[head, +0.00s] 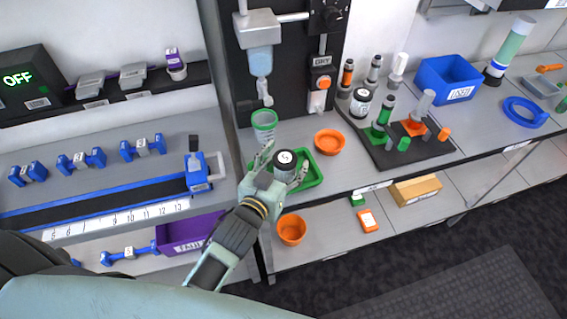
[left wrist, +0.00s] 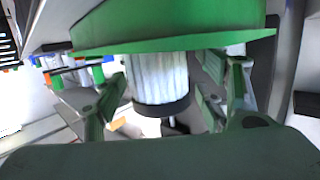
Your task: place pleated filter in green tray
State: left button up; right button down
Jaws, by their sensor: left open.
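The pleated filter (head: 285,158), with a dark cap and a pale label on top, stands upright in the green tray (head: 318,178). In the left wrist view its white pleated body (left wrist: 160,78) meets the green tray (left wrist: 185,28), which appears inverted at the top. My left gripper (head: 281,170) is open, with one finger on each side of the filter. In the wrist view, gaps show between the fingers and the filter. Part of the tray is hidden behind the filter and my gripper. My right gripper is not in view.
A green mesh cup (head: 264,122) is just behind the tray, below a dispenser (head: 260,62). An orange bowl (head: 330,142) stands to the right. A similar dark-capped item (head: 361,102) and a black mat (head: 405,150) with several fittings are farther right. The bench edge is close in front.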

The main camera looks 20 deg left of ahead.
pick_arm(q)
jog(key=shift+r, duration=0.3)
jog(key=b+v, duration=0.2)
jog(key=v, duration=1)
jog(key=shift+f, duration=0.1)
